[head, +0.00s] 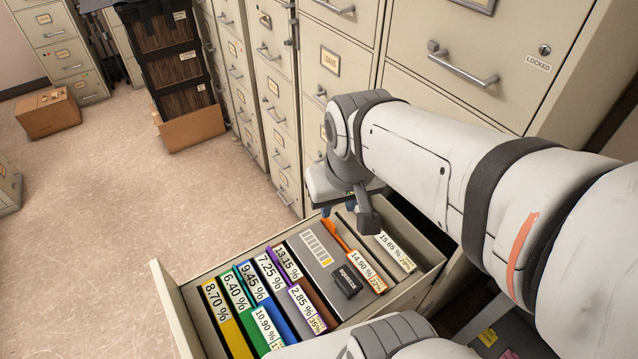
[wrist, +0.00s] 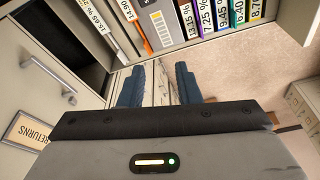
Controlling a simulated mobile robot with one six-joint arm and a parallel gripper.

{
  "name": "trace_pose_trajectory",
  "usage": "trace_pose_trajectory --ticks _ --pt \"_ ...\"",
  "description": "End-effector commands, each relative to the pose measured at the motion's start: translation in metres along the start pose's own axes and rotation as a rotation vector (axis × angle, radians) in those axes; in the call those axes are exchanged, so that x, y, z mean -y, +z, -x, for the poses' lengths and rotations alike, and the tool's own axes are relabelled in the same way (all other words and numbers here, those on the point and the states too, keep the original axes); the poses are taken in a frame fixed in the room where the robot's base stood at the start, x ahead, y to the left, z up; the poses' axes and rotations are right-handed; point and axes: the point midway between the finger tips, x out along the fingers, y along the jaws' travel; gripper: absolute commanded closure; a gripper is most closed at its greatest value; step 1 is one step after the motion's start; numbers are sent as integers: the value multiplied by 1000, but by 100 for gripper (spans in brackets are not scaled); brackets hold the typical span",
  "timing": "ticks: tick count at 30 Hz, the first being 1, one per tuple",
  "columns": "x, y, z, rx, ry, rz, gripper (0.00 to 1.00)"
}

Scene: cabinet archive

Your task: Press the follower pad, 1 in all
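A black pad (head: 346,282) with small, unreadable lettering sits on a grey plate (head: 314,262) in the open drawer (head: 166,291). I take it to be the follower pad. The plate also shows at the top of the wrist view (wrist: 151,21), but I cannot make out the pad there. My gripper (head: 340,208) is above the drawer's cabinet-side edge, apart from the pad. In the wrist view its two blue fingers (wrist: 158,82) are spread with nothing between them.
Coloured folders with percentage labels (head: 235,305) fill the drawer left of the plate. An orange-edged folder (head: 366,268) and a white-labelled one (head: 395,252) stand right of it. Closed cabinet fronts (head: 455,50) rise behind. Carpet (head: 150,200) is clear at left; a cardboard box (head: 47,113) stands farther off.

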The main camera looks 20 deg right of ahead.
Motion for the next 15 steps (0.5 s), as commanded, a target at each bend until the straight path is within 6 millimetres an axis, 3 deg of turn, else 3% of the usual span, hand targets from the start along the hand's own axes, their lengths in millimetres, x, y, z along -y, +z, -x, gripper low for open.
trace_pose_trajectory --ticks 11,15 --pt "0 0 0 0 0 0 100" --pt "0 0 0 0 0 0 100"
